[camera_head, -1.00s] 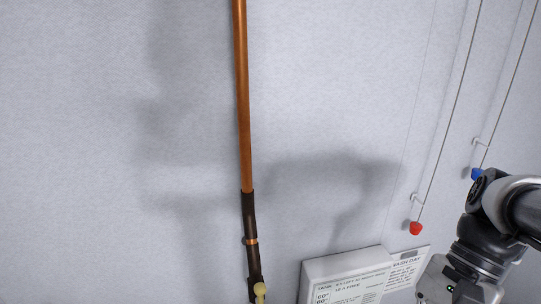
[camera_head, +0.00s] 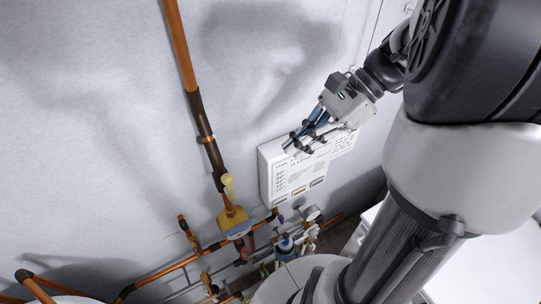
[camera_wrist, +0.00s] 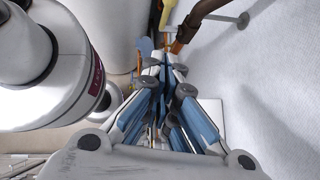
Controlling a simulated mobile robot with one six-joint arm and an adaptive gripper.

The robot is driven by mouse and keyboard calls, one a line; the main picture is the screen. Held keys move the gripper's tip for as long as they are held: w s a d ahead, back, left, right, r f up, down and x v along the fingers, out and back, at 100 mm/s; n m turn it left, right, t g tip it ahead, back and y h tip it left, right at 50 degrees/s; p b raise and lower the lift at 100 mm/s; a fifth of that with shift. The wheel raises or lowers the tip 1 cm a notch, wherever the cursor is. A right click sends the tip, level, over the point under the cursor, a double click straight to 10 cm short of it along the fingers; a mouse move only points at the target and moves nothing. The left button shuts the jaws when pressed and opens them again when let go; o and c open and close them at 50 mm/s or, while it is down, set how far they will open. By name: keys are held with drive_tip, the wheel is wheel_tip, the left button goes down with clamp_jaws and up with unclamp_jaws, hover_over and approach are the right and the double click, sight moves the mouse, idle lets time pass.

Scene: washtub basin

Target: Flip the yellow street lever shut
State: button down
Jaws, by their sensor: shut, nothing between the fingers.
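The yellow lever (camera_head: 228,183) sits on the copper pipe run in the head view, just above a yellow tag or plate (camera_head: 233,222). It points roughly up along the pipe. A yellow piece at the top of the wrist view (camera_wrist: 167,12) appears to be the same lever, partly cut off by the frame edge. My gripper (camera_head: 289,147) is shut and empty. It hangs in front of the white sign box, to the right of the lever and a little higher in the picture, apart from it. In the wrist view its fingertips (camera_wrist: 166,62) point toward the pipe.
The vertical copper pipe (camera_head: 180,45) runs up the pale wall. The white printed box (camera_head: 290,180) is beside my gripper. Several pipes, a gauge (camera_head: 311,213) and valves crowd the area below the lever. A white rounded vessel (camera_head: 300,285) stands at the bottom.

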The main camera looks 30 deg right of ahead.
sight(227, 185)
drive_tip(key=a+r+x, duration=0.2)
drive_tip(key=x, duration=1)
drive_tip(key=shift+w+b, duration=0.15)
drive_tip(key=shift+b, duration=0.15)
drive_tip(key=shift+w+r+p, duration=0.15)
drive_tip(key=shift+r+p, duration=0.05)
drive_tip(key=shift+p, duration=0.2)
